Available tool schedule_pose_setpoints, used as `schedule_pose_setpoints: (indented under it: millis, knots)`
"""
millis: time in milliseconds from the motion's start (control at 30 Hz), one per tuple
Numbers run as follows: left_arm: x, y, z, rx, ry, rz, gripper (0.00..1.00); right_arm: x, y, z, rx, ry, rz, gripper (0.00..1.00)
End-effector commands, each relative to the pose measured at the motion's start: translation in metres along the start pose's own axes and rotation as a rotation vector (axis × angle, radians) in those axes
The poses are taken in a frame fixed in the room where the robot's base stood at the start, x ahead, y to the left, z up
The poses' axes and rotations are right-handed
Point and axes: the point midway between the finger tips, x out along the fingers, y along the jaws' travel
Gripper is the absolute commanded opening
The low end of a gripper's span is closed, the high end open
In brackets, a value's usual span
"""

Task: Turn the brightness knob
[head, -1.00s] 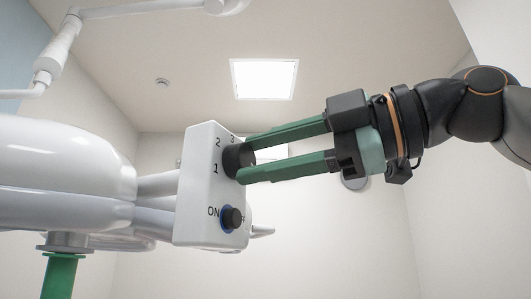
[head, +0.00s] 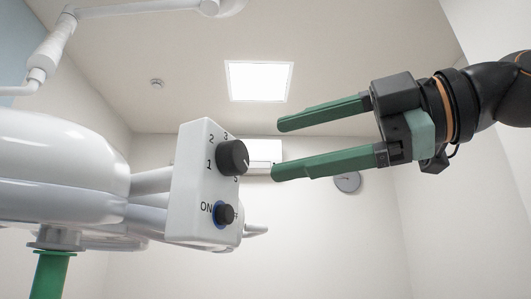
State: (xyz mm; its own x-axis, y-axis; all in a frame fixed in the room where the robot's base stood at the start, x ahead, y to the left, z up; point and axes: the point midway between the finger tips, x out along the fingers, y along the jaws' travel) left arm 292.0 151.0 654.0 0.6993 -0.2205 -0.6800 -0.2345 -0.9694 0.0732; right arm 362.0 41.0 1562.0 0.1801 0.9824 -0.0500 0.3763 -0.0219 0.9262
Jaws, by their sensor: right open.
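The brightness knob (head: 232,157) is the larger black dial on the white control box (head: 190,190), with numbers around it; its white pointer line faces to the right and slightly down. A smaller black switch knob (head: 226,215) with a blue ring sits below it, beside the word ON. My right gripper (head: 277,149) is open and empty, to the right of the brightness knob. Its green fingers point left, with a visible gap between their tips and the knob. My left gripper is not in view.
The box is attached to a large white lamp body (head: 60,175) at the left. A white jointed arm (head: 75,40) hangs at the upper left. A round clock-like disc (head: 347,182) is on the back wall. The space around my right gripper is clear.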

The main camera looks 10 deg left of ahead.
Motion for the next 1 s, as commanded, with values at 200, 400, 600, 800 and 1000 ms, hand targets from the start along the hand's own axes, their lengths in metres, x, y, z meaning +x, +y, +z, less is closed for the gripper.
schedule_pose_setpoints:
  millis: [200,400,600,800,1000]
  knots:
    - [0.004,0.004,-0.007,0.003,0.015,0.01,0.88,-0.048,0.0,0.0,-0.001,0.0,0.004,0.8]
    - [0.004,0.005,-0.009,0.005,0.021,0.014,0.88,-0.07,0.0,0.0,-0.001,0.0,0.0,0.8]
    - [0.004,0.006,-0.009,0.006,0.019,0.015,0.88,-0.075,0.0,0.0,-0.001,0.0,0.0,0.8]
    - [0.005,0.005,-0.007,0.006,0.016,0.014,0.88,-0.075,0.0,0.0,-0.001,0.0,0.0,0.8]
    - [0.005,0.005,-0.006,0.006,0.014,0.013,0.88,-0.075,0.0,0.0,0.0,0.0,0.0,0.8]
